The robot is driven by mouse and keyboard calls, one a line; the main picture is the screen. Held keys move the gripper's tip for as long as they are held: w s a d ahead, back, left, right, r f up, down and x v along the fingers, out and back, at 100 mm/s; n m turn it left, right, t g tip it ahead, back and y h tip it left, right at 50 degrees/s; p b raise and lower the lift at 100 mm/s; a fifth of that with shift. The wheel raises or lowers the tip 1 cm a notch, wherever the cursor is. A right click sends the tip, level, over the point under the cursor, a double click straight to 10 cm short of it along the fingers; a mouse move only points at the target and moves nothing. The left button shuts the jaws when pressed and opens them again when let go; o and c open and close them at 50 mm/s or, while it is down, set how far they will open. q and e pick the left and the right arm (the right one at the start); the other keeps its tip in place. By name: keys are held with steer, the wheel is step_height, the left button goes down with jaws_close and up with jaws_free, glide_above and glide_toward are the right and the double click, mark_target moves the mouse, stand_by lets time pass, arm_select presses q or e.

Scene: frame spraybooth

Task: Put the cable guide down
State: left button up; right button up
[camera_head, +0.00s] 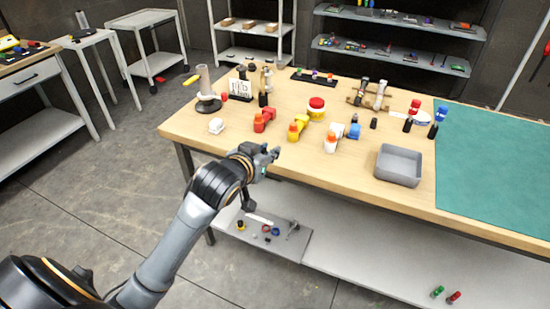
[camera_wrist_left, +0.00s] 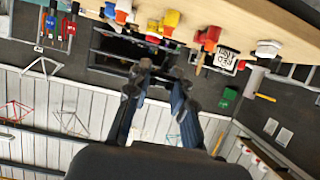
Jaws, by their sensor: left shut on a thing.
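My left gripper (camera_head: 270,156) is at the front edge of the wooden workbench (camera_head: 335,178), left of its middle. It also shows in the left wrist view (camera_wrist_left: 160,78), with its two dark fingers near each other. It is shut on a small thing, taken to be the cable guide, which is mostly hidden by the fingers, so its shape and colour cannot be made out. My right gripper is in neither view.
A grey tray (camera_head: 398,165) and a green mat (camera_head: 490,165) lie to the right on the bench. Red (camera_head: 262,121), yellow (camera_head: 298,126) and white-orange (camera_head: 333,140) fittings stand behind the gripper. The front-left bench top is mostly clear. A lower shelf (camera_head: 350,262) holds small parts.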

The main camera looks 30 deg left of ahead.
arm_select(q)
steer(key=w+a+f, duration=0.1)
steer(key=w+f, duration=0.1)
steer(key=w, duration=0.2)
steer(key=w+a+f, duration=0.2)
steer(key=w+f, duration=0.1)
steer(key=w, duration=0.1)
steer(key=w+a+f+p, duration=0.1)
steer(key=w+f, duration=0.2)
steer(key=shift+w+a+f, duration=0.2)
steer(key=shift+w+a, duration=0.1)
steer(key=shift+w, duration=0.1)
steer(key=shift+w+a+f, duration=0.1)
steer(key=shift+w+f, duration=0.25)
steer(key=shift+f, duration=0.1)
steer(key=f, duration=0.1)
steer(key=f+p, duration=0.1)
steer(key=f, duration=0.1)
steer(key=shift+w+a+f, duration=0.1)
steer(key=shift+w+a, duration=0.05)
steer(key=shift+w, duration=0.15)
steer(key=shift+f, duration=0.1)
steer(key=shift+f, duration=0.15)
steer(key=o, duration=0.8)
